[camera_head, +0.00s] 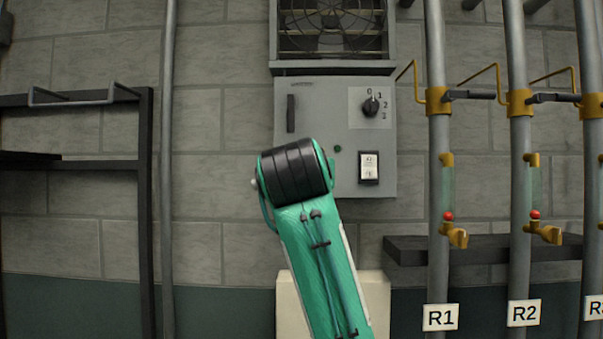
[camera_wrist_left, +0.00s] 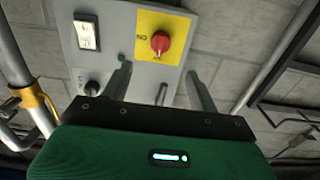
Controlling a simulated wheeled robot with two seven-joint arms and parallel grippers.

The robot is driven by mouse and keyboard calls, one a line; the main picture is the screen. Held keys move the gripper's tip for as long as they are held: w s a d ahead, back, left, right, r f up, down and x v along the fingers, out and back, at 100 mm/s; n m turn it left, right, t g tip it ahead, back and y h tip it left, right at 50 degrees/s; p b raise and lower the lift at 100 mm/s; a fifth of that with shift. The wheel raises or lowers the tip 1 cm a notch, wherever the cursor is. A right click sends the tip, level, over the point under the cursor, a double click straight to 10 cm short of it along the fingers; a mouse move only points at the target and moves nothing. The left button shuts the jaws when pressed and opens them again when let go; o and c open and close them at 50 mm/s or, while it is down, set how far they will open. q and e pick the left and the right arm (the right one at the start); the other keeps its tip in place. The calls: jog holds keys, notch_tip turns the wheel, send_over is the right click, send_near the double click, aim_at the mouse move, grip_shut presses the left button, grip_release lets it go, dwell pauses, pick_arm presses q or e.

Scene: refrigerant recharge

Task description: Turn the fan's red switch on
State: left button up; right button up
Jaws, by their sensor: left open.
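The fan's red switch (camera_wrist_left: 160,42) is a round red knob on a yellow plate. It shows in the left wrist view, which sees the grey control box (camera_wrist_left: 115,20) turned over. I cannot tell its setting for sure. In the head view my green and black arm hides it at the lower left of the control box (camera_head: 318,105). My left gripper (camera_wrist_left: 158,72) is open and empty, its two fingers apart in front of the box, with the knob showing beyond the gap between them. Fingers and knob seem not to touch. The fan (camera_head: 332,28) is above the box.
The box also carries a black dial (camera_head: 371,107), a white rocker switch (camera_head: 369,168) and a dark handle (camera_head: 291,114). A dark rack (camera_head: 146,190) stands at left.

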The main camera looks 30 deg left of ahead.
pick_arm(q)
jog(key=p+x, duration=0.2)
jog(key=x, duration=0.2)
jog(key=p+x, duration=0.2)
jog(key=x, duration=0.3)
jog(key=p+x, duration=0.2)
jog(key=x, duration=0.2)
jog(key=shift+w+a+r, duration=0.2)
jog(key=shift+a+r, duration=0.1)
jog(key=shift+a, duration=0.05)
jog(key=c, duration=1)
